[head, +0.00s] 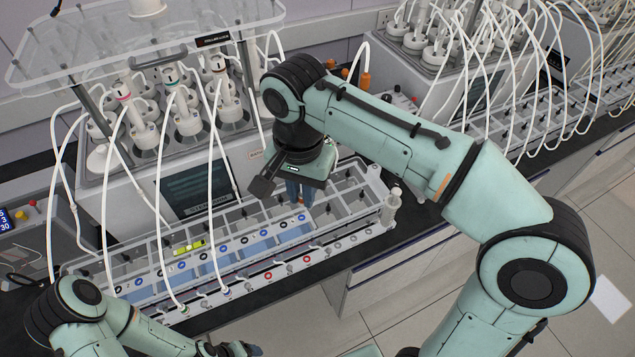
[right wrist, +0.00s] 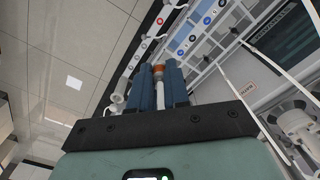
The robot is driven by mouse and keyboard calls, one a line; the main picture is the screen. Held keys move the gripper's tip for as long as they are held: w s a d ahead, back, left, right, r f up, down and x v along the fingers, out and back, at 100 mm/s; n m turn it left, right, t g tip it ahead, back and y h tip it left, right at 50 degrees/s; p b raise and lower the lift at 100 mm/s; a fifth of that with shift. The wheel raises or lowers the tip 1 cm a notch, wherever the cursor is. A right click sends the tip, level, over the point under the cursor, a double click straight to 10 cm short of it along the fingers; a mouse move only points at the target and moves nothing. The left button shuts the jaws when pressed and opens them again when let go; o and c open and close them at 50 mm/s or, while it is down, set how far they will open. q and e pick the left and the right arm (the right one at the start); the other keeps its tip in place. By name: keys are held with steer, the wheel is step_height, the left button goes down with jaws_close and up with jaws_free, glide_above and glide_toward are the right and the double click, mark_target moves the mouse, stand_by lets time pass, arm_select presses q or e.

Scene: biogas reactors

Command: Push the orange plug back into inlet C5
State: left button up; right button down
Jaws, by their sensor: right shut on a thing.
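My right gripper (head: 299,192) points down over the right part of the long clear rack (head: 345,240). In the right wrist view its blue fingers (right wrist: 159,88) are shut on the orange plug (right wrist: 158,68), which has a white lower part. In the head view the plug is hidden by the gripper and fingers. The rack has rows of numbered round marks, too small to read, so I cannot tell which inlet is C5. My left gripper (head: 235,348) is low at the bottom edge, dark and partly cut off; its jaws are unclear.
A reactor unit (head: 195,190) with bottles and white looping hoses stands behind the rack. A yellow-green vial (head: 188,247) lies on the rack. A small white bottle (head: 391,205) stands at the rack's right end. More orange fittings (head: 365,80) show behind my right arm.

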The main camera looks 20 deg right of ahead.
steer(key=a, duration=1)
steer(key=shift+s, duration=0.4)
arm_select(q)
steer(key=shift+s, duration=0.1)
arm_select(e)
steer(key=shift+f, duration=0.1)
steer(key=shift+f+b, duration=5.15)
steer(key=shift+f, duration=4.35)
steer(key=shift+f+b, duration=1)
steer(key=shift+f, duration=0.55)
arm_select(q)
steer(key=s+f+g, duration=0.1)
steer(key=s+f, duration=0.8)
steer(key=f, duration=0.5)
steer(key=shift+s+f, duration=0.4)
arm_select(e)
steer(key=shift+f, duration=0.5)
arm_select(q)
steer(key=shift+f, duration=0.2)
arm_select(e)
steer(key=shift+f, duration=0.3)
